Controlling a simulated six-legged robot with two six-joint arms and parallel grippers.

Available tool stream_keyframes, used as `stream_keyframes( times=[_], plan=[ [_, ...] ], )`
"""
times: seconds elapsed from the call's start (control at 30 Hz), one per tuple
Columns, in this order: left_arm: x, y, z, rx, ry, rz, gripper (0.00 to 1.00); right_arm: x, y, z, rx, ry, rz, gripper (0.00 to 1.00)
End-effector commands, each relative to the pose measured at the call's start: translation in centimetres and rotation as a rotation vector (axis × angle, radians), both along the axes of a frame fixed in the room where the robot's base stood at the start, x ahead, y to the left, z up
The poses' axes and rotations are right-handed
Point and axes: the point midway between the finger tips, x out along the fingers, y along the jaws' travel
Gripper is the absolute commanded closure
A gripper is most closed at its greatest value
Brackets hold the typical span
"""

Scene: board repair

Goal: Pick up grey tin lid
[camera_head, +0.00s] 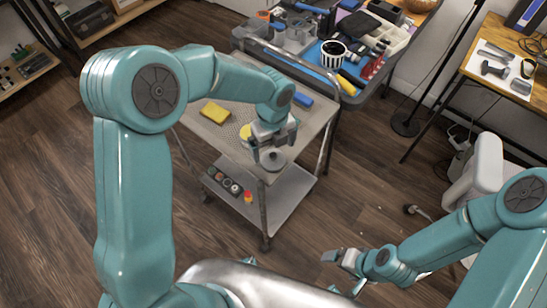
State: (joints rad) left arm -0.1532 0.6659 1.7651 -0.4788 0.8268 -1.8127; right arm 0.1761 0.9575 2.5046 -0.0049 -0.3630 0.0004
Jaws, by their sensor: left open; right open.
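A round grey lid with a small raised middle (273,162) lies near the front corner of the grey cart's top (303,147). My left gripper (273,146) is over the lid, pointing down, with its fingers apart on either side of the lid's middle. I cannot tell whether the fingers touch it. My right gripper (335,257) is open and empty, low over the floor to the right of the cart.
A yellow sponge (215,112), a yellow round thing (246,132) and a blue item (302,99) are also on the cart top.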

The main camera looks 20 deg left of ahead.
Motion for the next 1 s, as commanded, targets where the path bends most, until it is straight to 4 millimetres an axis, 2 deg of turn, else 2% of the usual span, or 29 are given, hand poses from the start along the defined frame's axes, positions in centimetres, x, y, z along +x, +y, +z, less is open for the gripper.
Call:
stream_keyframes(
  times=[0.17, 0.4, 0.7, 0.87, 1.0],
  plan=[
    [0.2, 0.1, -1.5, 0.001, 0.002, -0.001, 0.00, 0.0, 0.0, 0.1, 0.000, 0.000, 0.000, 0.06],
    [0.5, 0.1, -5.2, -0.001, 0.001, 0.000, 0.00, 0.0, 0.0, 0.1, 0.000, 0.000, 0.000, 0.06],
    [0.6, 0.1, -5.7, -0.001, -0.001, 0.000, 0.00, 0.0, 0.0, 0.1, 0.000, 0.000, 0.000, 0.06],
    [0.6, 0.1, -5.7, -0.001, -0.001, 0.000, 0.52, 0.0, 0.0, 0.1, 0.000, 0.000, 0.000, 0.06],
    [0.6, 0.1, -5.7, -0.001, -0.001, 0.000, 0.53, 0.0, 0.0, 0.1, 0.000, 0.000, 0.000, 0.06]
  ],
)
